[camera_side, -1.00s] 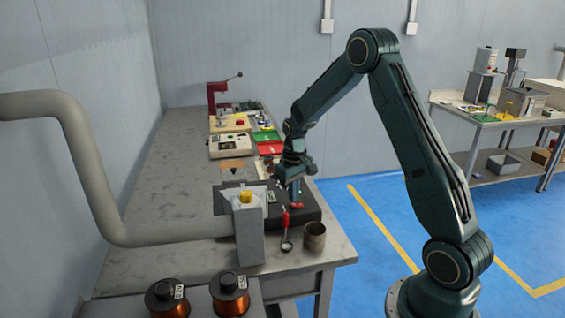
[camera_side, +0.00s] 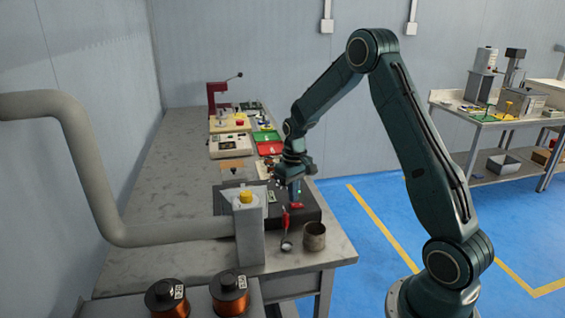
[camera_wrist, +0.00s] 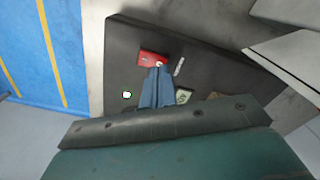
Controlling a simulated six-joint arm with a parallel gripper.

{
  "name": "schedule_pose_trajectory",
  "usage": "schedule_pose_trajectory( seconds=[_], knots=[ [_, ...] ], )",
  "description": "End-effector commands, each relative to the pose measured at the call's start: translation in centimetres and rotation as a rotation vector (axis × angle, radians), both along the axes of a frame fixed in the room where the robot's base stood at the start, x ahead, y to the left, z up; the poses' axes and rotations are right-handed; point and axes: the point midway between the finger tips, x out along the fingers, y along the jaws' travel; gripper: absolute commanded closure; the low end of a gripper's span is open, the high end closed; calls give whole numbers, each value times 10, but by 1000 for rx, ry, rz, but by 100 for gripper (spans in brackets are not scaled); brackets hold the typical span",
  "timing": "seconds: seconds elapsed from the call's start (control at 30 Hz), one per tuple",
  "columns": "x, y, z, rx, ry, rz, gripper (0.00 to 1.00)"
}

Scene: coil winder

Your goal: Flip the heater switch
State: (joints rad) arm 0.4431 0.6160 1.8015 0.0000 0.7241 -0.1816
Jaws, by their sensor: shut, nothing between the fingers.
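My gripper (camera_wrist: 157,70) is shut and empty, its blue-grey fingers pointing down at the black box (camera_wrist: 120,45). The fingertips are at the near edge of a red plate (camera_wrist: 148,57) on the box, by a small pale knob (camera_wrist: 159,64) that looks like the switch lever. Whether they touch it I cannot tell. A small bright lamp (camera_wrist: 127,96) shows left of the fingers. In the side view, my gripper (camera_side: 294,201) is over the right part of the black box (camera_side: 313,214), and a small green spot (camera_side: 299,190) shows beside the fingers.
A red-handled tool (camera_side: 285,222) and a metal cup (camera_side: 314,236) are at the box's near side. A grey post with a yellow cap (camera_side: 246,197) stands left.

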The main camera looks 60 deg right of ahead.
Motion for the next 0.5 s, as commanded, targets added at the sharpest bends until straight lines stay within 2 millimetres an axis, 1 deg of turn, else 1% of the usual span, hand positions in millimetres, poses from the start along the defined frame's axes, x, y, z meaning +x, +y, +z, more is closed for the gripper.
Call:
schedule_pose_trajectory(
  seconds=[0.5],
  knots=[
    [0,0,-4,0,1,0,100]
  ],
)
